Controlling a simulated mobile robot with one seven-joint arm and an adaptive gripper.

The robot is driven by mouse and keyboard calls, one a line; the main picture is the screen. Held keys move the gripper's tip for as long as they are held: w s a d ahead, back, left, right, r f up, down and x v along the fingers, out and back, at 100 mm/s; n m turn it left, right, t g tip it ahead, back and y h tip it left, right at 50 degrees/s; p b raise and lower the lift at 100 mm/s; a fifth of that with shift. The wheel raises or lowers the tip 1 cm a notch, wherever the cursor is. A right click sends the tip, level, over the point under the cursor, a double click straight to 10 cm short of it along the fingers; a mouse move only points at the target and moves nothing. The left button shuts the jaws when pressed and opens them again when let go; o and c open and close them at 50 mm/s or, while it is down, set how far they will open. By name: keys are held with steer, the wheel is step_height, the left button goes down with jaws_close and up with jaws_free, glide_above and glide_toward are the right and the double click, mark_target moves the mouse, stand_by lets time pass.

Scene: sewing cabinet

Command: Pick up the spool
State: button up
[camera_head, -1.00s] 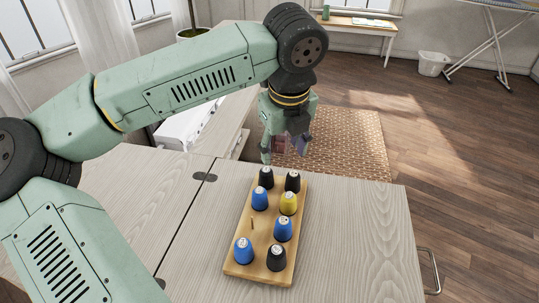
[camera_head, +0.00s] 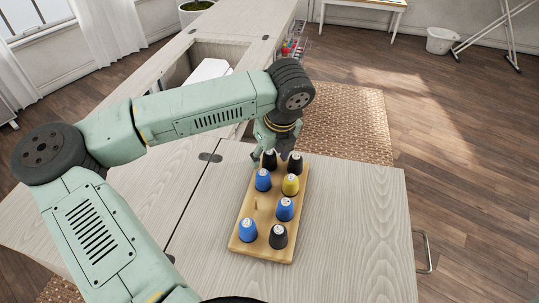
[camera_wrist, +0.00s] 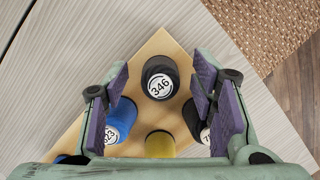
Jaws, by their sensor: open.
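A wooden spool rack (camera_head: 267,211) lies on the pale wood cabinet top and bears several spools. My gripper (camera_head: 268,150) is open at the rack's far end, by the back-left black spool (camera_head: 269,160). In the wrist view, this black spool, marked 346 (camera_wrist: 160,78), shows between my open purple-padded fingers (camera_wrist: 161,92), apart from both. A blue spool (camera_wrist: 119,120) is partly behind the left finger. Another black spool (camera_wrist: 193,118) is partly behind the right finger. A yellow spool (camera_wrist: 160,144) is cut off by my gripper's body.
More blue (camera_head: 285,209) and black (camera_head: 278,237) spools stand on the rack's near half, beside a bare peg (camera_head: 256,205). The cabinet top (camera_head: 355,220) is clear right of the rack. A woven rug (camera_head: 348,125) lies on the floor beyond. A metal handle (camera_head: 427,252) sticks out at the right edge.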

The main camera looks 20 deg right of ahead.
mark_target(269, 154)
steer(key=shift+c, duration=0.2)
steer(key=c, duration=0.8)
steer(key=shift+c, duration=0.2)
step_height(269, 154, up, 10)
steer(key=shift+b, duration=1.25)
steer(key=shift+a, duration=0.1)
